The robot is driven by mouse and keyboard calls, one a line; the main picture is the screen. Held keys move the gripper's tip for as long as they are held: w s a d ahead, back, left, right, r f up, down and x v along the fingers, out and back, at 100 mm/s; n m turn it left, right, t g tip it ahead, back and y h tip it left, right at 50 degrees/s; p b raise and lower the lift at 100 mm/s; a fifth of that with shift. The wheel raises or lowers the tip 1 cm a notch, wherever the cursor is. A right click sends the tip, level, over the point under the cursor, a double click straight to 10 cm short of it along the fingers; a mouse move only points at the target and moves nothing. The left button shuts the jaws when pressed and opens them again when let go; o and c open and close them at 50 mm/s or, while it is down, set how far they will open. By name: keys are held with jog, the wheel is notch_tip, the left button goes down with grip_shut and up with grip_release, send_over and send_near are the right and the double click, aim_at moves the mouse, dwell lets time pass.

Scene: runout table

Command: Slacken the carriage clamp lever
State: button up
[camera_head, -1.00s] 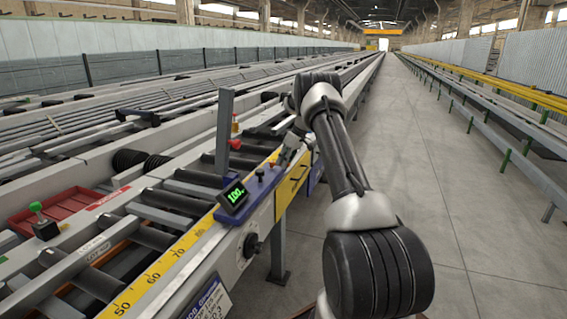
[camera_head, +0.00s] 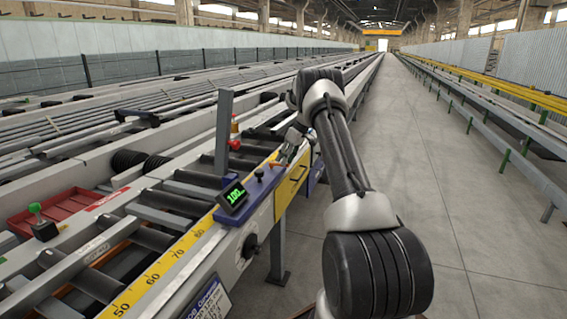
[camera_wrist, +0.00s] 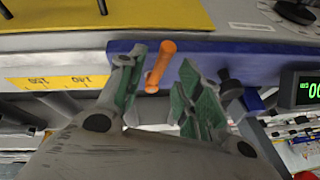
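The clamp lever (camera_wrist: 160,66) is a short orange handle on the blue carriage (camera_wrist: 215,47), seen slanted in the wrist view. It also shows as a small orange piece in the head view (camera_head: 279,164), just below my gripper (camera_head: 287,154). In the wrist view my gripper (camera_wrist: 158,84) is open, its two green-padded fingers on either side of the lever's lower end. I see a gap between the lever and each pad. I cannot tell how deep the lever sits between the fingers.
A black knob (camera_wrist: 230,86) stands on the carriage close to the right finger. A green digital display (camera_head: 233,196) is beside it. A grey upright post (camera_head: 223,132) and a red knob (camera_head: 235,145) stand nearby. The aisle floor (camera_head: 450,190) at right is clear.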

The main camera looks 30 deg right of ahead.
jog(key=v, duration=0.9)
jog(key=shift+d+r, duration=0.15)
jog(key=shift+r, duration=0.1)
jog(key=s+a+f+m+g, duration=0.1)
jog(key=s+f+m+g, duration=0.1)
jog(key=s+f+m, duration=0.5)
jog(key=s+a+r+t+h, duration=0.1)
jog(key=s+a+r, duration=0.5)
jog(key=s, duration=0.7)
jog(key=s+a+r+n+t+h, duration=0.1)
jog(key=s+a+r, duration=0.6)
jog(key=s+a, duration=0.3)
jog(key=s+a+r+n+t+h, duration=0.1)
jog(key=s+a+r, duration=0.5)
jog(key=s, duration=1.2)
jog(key=shift+a+r+h, duration=0.25)
jog(key=shift+a+h, duration=0.15)
jog(key=shift+a, duration=0.6)
